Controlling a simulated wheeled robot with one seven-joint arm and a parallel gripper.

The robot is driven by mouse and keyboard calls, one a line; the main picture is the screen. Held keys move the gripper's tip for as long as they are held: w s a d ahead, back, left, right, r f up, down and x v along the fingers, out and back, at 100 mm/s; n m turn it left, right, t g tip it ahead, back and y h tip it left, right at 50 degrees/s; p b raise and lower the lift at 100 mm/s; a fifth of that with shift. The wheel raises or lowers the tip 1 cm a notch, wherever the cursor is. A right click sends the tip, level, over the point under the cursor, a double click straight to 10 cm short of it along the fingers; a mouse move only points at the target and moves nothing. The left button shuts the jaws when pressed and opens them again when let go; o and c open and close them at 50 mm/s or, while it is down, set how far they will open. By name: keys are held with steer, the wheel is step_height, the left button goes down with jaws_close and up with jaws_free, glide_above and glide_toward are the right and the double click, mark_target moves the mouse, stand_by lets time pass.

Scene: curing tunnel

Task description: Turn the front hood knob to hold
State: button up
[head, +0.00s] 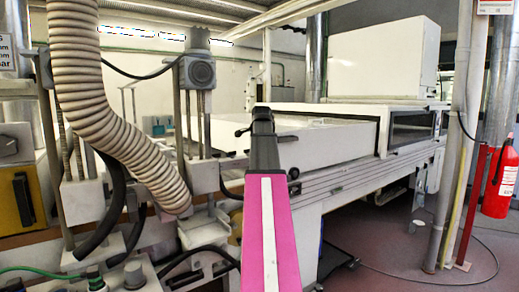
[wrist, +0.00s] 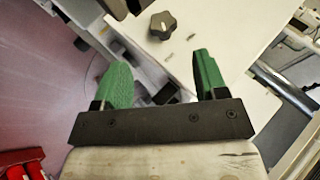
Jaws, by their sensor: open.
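In the wrist view, a black lobed knob (wrist: 162,26) sits on a white panel (wrist: 222,22), with a small light mark on its face. Two small dark marks lie on the panel beside it, too small to read. My gripper (wrist: 160,68) has two green fingers spread apart with nothing between them. The knob shows beyond the fingertips, roughly centred between them, and apart from both.
A long white curing machine (head: 330,138) with a dark window runs behind my arm. A ribbed hose (head: 92,100) hangs at the left near metal posts and fittings.

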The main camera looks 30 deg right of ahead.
steer(key=w+r+n+g, duration=0.1)
steer(key=w+r+g, duration=0.2)
steer(key=w+g, duration=0.2)
steer(key=x, duration=1)
steer(key=shift+s+a+f, duration=0.1)
steer(key=shift+s+f, duration=0.2)
steer(key=shift+f, duration=0.05)
steer(key=c, duration=0.9)
